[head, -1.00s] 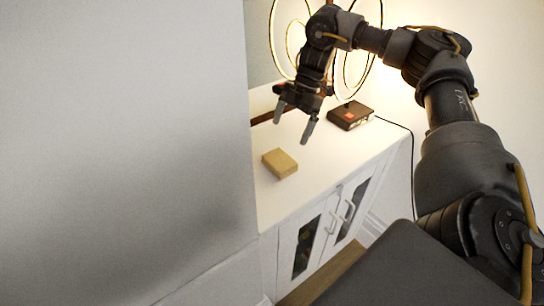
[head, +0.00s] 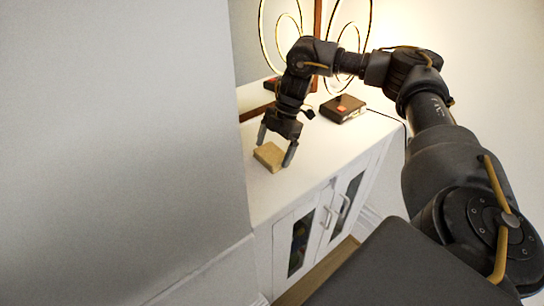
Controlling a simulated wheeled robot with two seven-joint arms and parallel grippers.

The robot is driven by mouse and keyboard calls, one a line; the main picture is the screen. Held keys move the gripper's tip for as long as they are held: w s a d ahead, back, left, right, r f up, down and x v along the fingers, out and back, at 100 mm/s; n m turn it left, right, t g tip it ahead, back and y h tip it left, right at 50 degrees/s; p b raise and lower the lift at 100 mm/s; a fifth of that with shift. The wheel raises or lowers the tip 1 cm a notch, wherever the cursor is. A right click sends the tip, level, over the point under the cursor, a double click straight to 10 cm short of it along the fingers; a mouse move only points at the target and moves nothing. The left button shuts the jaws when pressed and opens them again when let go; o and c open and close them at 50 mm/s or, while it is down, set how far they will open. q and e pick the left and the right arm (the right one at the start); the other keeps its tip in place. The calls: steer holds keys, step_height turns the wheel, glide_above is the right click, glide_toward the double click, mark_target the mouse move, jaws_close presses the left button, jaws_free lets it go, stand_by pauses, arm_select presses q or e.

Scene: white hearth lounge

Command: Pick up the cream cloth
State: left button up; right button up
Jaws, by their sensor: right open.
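The cream cloth (head: 269,157) is a small tan, folded block-like piece lying on the white cabinet top (head: 305,180), near its left end. My right gripper (head: 275,153) is open and points down over the cloth. One finger shows at the cloth's left side and the other at its right side. I cannot tell whether the fingers touch it. My left gripper is not in view.
A dark box with a red mark (head: 342,109) stands farther back on the cabinet. A lamp with glowing rings (head: 345,45) is behind it. A grey wall (head: 120,150) fills the left. Cabinet doors with handles (head: 325,217) face front.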

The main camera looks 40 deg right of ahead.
steer(key=shift+a+f, duration=0.3)
steer(key=shift+f, duration=0.3)
steer(key=c, duration=0.7)
steer(key=shift+r, duration=0.1)
